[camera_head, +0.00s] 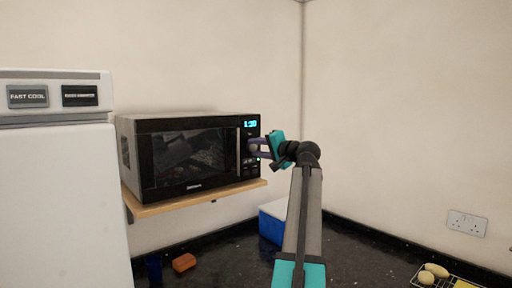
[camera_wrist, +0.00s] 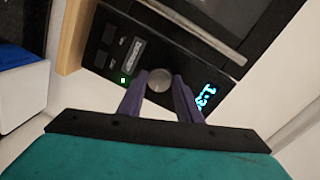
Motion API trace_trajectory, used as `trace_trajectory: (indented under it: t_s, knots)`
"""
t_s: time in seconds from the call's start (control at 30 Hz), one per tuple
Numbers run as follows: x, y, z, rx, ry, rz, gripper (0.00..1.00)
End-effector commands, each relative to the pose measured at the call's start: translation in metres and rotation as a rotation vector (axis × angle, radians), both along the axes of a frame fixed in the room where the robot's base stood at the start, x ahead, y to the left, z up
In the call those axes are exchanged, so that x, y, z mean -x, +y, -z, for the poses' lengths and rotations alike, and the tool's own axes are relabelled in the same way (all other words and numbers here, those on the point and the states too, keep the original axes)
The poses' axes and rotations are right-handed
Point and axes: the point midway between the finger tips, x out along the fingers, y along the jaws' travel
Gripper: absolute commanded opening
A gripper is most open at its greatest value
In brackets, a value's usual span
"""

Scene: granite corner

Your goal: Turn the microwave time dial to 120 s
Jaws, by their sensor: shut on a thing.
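The black microwave (camera_head: 190,157) stands on a wooden shelf against the left wall, its door closed. Its round grey time dial (camera_wrist: 159,81) sits on the control panel, below the lit blue display (camera_head: 250,124). The display looks like 1:30, but the last digits are small and blurred. My gripper (camera_wrist: 159,90) has its two purple fingers on either side of the dial, shut on it. In the head view my gripper (camera_head: 254,147) reaches the panel from the right and hides most of the dial. A green light (camera_wrist: 123,80) glows on the panel near the dial.
A white fridge (camera_head: 60,190) stands left of the microwave. The wooden shelf (camera_head: 200,200) runs under it. A blue and white box (camera_head: 271,225), an orange block (camera_head: 184,262) and a dark blue cup (camera_head: 153,268) stand on the black counter below. A wire rack with yellowish items is at lower right.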

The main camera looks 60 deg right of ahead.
Motion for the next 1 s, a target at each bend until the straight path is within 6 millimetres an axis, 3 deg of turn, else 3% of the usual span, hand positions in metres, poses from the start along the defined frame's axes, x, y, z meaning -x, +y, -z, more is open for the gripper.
trace_trajectory:
  t_s: [0.6, 1.0]
  knots:
    - [0.0003, -0.0014, -0.0021, -0.513, -0.173, 0.0, 0.09]
    - [0.0003, -0.0017, -0.0002, -0.64, -0.217, -0.001, 0.09]
